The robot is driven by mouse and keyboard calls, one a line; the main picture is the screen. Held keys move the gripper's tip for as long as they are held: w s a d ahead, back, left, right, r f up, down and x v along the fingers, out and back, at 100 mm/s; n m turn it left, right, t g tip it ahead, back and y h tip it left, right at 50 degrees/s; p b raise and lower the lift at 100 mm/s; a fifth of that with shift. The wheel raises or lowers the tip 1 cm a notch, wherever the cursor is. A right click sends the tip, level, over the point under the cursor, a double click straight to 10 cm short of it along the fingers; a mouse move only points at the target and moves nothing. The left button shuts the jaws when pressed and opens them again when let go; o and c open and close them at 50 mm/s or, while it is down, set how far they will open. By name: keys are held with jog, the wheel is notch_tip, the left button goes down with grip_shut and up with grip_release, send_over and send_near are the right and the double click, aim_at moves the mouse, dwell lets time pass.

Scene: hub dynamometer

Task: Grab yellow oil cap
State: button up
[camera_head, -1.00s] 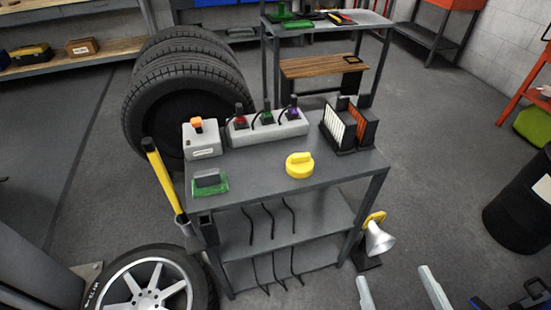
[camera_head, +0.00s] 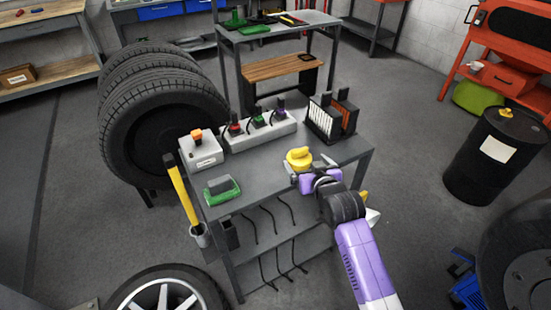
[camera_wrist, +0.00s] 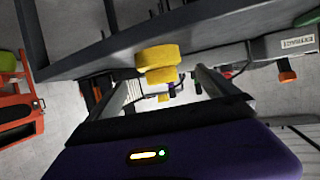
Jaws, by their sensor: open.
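The yellow oil cap (camera_head: 299,156) sits on the grey top of the cart (camera_head: 262,178), near its front right part. It has a round base with a raised grip on top. In the wrist view the cap (camera_wrist: 158,58) shows just beyond the fingertips, roughly centred between them. My gripper (camera_head: 311,166) reaches in from the front right in the head view, close beside the cap. In the wrist view my gripper (camera_wrist: 166,78) has its fingers spread, with nothing held. Whether a finger touches the cap is unclear.
A grey block with red, green and purple plugs (camera_head: 258,132) stands behind the cap. Dark filter-like boxes (camera_head: 332,115) stand at the back right. A box with an orange button (camera_head: 201,148) and a green block (camera_head: 221,190) are at the left.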

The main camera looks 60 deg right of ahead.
aim_at(300, 157)
jog(key=shift+f, duration=0.3)
jog(key=shift+w+f, duration=0.15)
jog(key=shift+w, duration=0.05)
jog(key=shift+p+x, duration=0.35)
jog(key=shift+x, duration=3.2)
jog(key=shift+d, duration=0.1)
jog(key=c, duration=1.4)
jog(key=shift+c, duration=0.2)
